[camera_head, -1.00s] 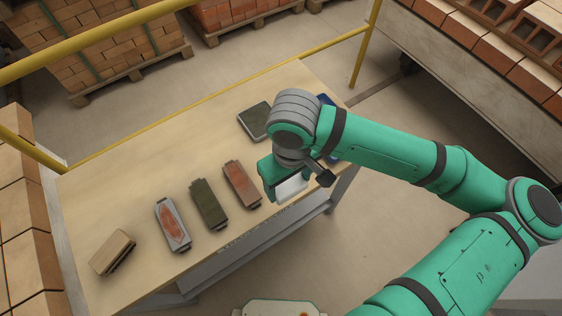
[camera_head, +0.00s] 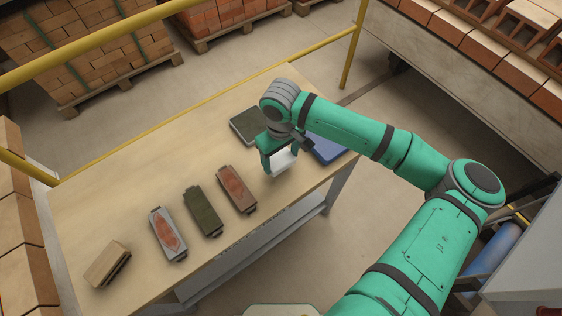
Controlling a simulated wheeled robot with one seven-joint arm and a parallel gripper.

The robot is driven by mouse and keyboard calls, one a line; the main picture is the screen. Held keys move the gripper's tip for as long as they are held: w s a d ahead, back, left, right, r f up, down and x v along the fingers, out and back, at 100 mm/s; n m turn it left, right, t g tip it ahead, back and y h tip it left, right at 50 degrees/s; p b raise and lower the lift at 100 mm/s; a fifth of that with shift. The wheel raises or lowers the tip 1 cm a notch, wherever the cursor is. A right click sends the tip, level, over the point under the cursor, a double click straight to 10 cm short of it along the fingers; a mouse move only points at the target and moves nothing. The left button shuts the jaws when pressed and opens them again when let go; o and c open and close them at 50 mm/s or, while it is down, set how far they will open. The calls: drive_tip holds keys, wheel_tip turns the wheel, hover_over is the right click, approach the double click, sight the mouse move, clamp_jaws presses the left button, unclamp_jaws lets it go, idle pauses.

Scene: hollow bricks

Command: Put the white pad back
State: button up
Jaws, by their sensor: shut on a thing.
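My gripper (camera_head: 279,163) is at the right part of the wooden table, with its jaws pointing down. It is shut on the white pad (camera_head: 284,161), a pale block partly hidden by the green fingers. I cannot tell whether the pad touches the table or hangs just above it. To its left lie a reddish-brown pad (camera_head: 237,188), a dark green pad (camera_head: 204,211) and a grey pad with a red face (camera_head: 168,235), in a slanted row. A tan block (camera_head: 107,264) lies at the table's left end.
Behind my gripper lies a dark green flat tray (camera_head: 247,126). A blue flat tray (camera_head: 327,148) lies to its right, partly hidden by my arm. A yellow rail (camera_head: 190,116) runs along the table's far side. The table's back left area is clear.

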sight(281, 161)
drive_tip(key=shift+s+f, duration=0.1)
drive_tip(key=shift+f, duration=1.35)
drive_tip(key=shift+f, duration=0.15)
drive_tip(key=o, duration=1)
wheel_tip(281, 161, up, 12)
drive_tip(key=shift+r, duration=0.2)
